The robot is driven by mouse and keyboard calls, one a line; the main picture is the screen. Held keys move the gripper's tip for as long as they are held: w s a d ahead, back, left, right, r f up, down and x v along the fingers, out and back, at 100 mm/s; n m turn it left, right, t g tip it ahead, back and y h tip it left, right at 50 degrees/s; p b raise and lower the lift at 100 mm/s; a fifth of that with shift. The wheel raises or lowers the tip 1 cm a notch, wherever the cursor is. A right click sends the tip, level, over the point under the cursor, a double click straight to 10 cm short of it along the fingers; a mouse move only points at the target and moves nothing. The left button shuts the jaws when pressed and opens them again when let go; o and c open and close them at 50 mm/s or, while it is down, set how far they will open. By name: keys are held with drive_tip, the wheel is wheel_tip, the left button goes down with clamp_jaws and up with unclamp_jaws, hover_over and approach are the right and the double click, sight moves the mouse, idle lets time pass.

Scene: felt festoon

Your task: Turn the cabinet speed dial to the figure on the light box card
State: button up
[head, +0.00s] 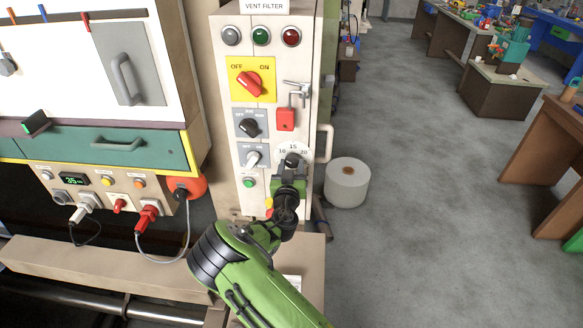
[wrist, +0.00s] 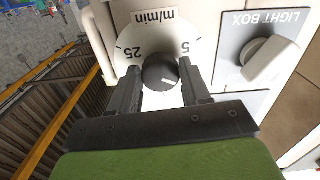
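The speed dial (head: 293,148) is a white round plate low on the cabinet, with 10, 15 and 20 showing in the head view. In the wrist view it appears upside down, with 5, 25 and "m/min" readable. Its dark knob (wrist: 160,73) has a pale mark pointing toward the picture's lower right. My gripper (wrist: 158,68) has its fingers apart, one on each side of the knob, with slim gaps visible. The gripper (head: 291,161) covers the dial's lower part in the head view. I cannot make out the light box card.
The "LIGHT BOX" switch (wrist: 268,58) is close beside the dial; it also shows in the head view (head: 252,157). Above are a black switch (head: 249,126), a red padlock (head: 285,119) and a red-yellow main switch (head: 250,83). A white roll (head: 347,182) stands on the floor at right.

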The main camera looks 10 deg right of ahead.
drive_tip(key=c, duration=0.6)
drive_tip(key=shift+o, duration=0.2)
drive_tip(key=shift+n+b, duration=0.3)
drive_tip(key=shift+n, duration=0.1)
drive_tip(key=n+b, duration=0.2)
drive_tip(key=n, duration=0.2)
drive_tip(key=shift+d+n, duration=0.1)
drive_tip(key=shift+n, duration=0.3)
drive_tip(key=n, duration=0.6)
drive_tip(key=shift+r, duration=0.1)
drive_tip(key=shift+n, duration=0.3)
drive_tip(key=o, duration=1.1)
drive_tip(key=shift+s, duration=0.1)
drive_tip(key=shift+c, duration=0.2)
